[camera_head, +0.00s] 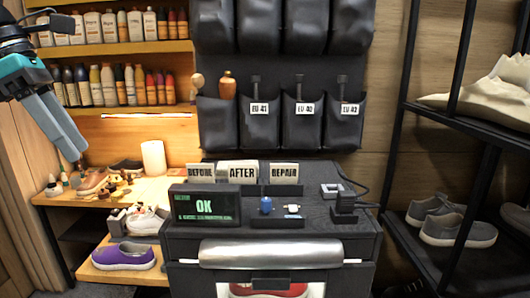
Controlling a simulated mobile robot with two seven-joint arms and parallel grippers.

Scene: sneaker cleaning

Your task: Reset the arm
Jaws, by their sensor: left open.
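My left arm reaches in from the upper left. My left gripper (77,164) is open and appears small, pointing down over the wooden side bench. A brown shoe (93,182) lies on the bench just below and beside its tips; I cannot tell whether they touch. I see nothing held in the gripper. My right gripper is not in view.
A black cabinet (350,238) stands in the middle, with an "OK" screen (204,204) and BEFORE, AFTER and REPAIR cards on top. Bottles fill the wall shelves. A purple shoe (124,257) sits below the bench. A black rack (408,150) with shoes stands right.

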